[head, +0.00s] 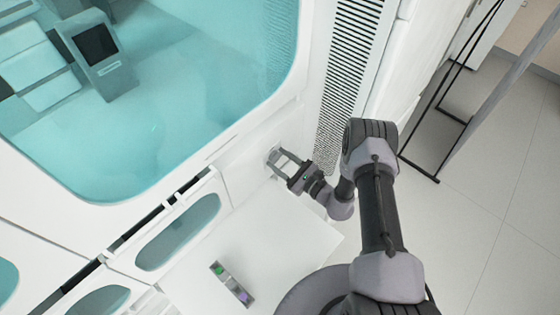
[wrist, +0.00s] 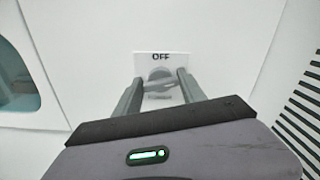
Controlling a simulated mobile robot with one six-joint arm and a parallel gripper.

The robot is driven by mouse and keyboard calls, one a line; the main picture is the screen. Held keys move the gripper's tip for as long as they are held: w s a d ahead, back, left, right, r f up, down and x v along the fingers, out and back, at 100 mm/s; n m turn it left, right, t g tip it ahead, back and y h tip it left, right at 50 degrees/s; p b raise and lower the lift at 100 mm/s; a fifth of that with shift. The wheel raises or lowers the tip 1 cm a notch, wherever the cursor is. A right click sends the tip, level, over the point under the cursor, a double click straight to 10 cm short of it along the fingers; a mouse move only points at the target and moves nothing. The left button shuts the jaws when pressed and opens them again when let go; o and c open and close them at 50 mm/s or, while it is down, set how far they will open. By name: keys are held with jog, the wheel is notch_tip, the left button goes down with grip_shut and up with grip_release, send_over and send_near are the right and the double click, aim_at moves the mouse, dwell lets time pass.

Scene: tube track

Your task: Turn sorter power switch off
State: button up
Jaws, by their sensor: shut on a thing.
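The power switch (wrist: 160,75) is a round grey knob on a white plate marked OFF (wrist: 160,57), on the white wall of the sorter. In the wrist view my gripper (wrist: 161,84) has its two fingers on either side of the knob, shut on it. In the head view my gripper (head: 280,160) reaches left to the wall, its fingertips at the switch plate. The fingers hide part of the knob there, and its exact angle is hard to tell.
A teal window (head: 150,90) fills the upper left. A striped vent (head: 352,70) runs up the wall right of the switch. A white ledge (head: 275,240) below holds a small grey rack (head: 232,284) with green and purple pieces. Black metal frame bars stand at right.

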jog(key=n+b, duration=0.2)
jog(key=n, duration=0.2)
jog(key=n+b, duration=0.2)
jog(key=n, duration=0.2)
jog(key=n+b, duration=0.2)
jog(key=n, duration=0.3)
jog(key=shift+s+a+f, duration=0.1)
jog(key=shift+s+f, duration=0.05)
jog(key=shift+f, duration=0.2)
jog(key=shift+n+b, duration=0.6)
jog(key=shift+n, duration=0.5)
jog(key=shift+r, duration=0.1)
jog(key=o, duration=1.4)
